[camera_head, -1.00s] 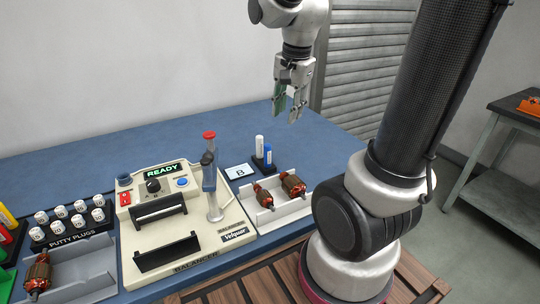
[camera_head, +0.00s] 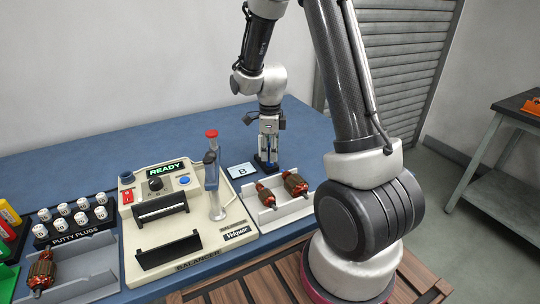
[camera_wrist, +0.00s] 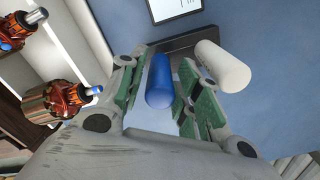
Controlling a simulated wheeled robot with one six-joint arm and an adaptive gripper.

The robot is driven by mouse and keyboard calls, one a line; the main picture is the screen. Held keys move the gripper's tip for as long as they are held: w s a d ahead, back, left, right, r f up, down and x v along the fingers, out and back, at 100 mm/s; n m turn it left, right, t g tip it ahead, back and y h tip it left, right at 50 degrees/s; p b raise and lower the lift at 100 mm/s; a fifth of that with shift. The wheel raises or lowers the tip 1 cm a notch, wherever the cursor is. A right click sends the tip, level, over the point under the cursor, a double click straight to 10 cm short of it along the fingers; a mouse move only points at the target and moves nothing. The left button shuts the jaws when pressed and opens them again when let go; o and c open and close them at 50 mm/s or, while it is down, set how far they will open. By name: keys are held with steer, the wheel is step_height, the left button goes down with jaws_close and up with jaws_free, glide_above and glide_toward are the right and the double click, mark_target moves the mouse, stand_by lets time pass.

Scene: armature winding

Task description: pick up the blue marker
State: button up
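The blue marker (camera_wrist: 159,82) stands upright in a dark holder (camera_wrist: 180,44) on the blue table. My gripper (camera_wrist: 157,92) is around it in the wrist view, with a green-padded finger on each side. A gap shows between the marker and the right finger; the left pad is very near it, and I cannot tell if it touches. In the head view my gripper (camera_head: 268,150) points down over the holder and hides most of the markers. A white marker (camera_wrist: 222,66) stands beside the blue one, just outside the right finger.
A white card marked B (camera_head: 242,171) lies left of the holder. A grey tray (camera_head: 284,213) with two copper-wound armatures (camera_head: 295,184) is in front. The balancer (camera_head: 180,225) with its upright post (camera_head: 213,180) stands to the left. The table behind is clear.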

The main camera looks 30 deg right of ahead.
step_height(320, 180, down, 2)
steer(key=shift+f, duration=0.15)
jaws_close()
